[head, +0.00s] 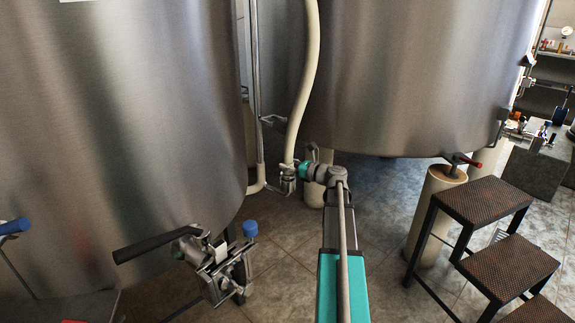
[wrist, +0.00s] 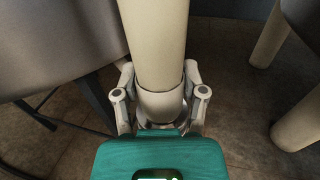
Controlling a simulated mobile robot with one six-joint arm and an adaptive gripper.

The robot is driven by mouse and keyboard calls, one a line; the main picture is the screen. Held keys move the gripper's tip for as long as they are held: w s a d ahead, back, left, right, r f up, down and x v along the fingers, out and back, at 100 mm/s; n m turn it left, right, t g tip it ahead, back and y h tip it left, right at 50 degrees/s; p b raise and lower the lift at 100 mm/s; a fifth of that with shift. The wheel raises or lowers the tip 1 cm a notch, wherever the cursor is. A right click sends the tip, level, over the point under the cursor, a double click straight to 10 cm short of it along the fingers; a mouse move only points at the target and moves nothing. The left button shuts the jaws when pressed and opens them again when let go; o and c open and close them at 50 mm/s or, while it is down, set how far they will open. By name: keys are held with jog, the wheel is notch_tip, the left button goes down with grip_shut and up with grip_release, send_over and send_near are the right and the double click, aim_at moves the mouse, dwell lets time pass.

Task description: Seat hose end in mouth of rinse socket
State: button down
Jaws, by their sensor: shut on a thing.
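The cream hose (head: 306,70) hangs down between the two steel tanks to my gripper (head: 288,177). In the wrist view the hose (wrist: 153,45) comes down from the top and ends in a pale collar (wrist: 160,104). My gripper (wrist: 160,112) is shut around this collar, one finger on each side. A bit of shiny metal shows below the collar, mostly hidden by my teal wrist housing. The hose looks roughly upright. I cannot pick out the rinse socket for sure in either view, nor tell whether the hose end touches anything below.
A thin vertical pipe (head: 256,90) with a pale bottom elbow stands just left of the hose. A valve with a black handle (head: 155,246) juts out at lower left. Dark steps (head: 484,200) stand at right. Tiled floor (head: 385,205) is open between the tanks.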

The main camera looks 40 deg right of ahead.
jog(key=shift+f, duration=0.15)
dwell(0.3)
jog(key=shift+c, duration=0.4)
grip_release()
jog(key=shift+s, duration=0.1)
jog(key=v, duration=1.2)
dwell(0.8)
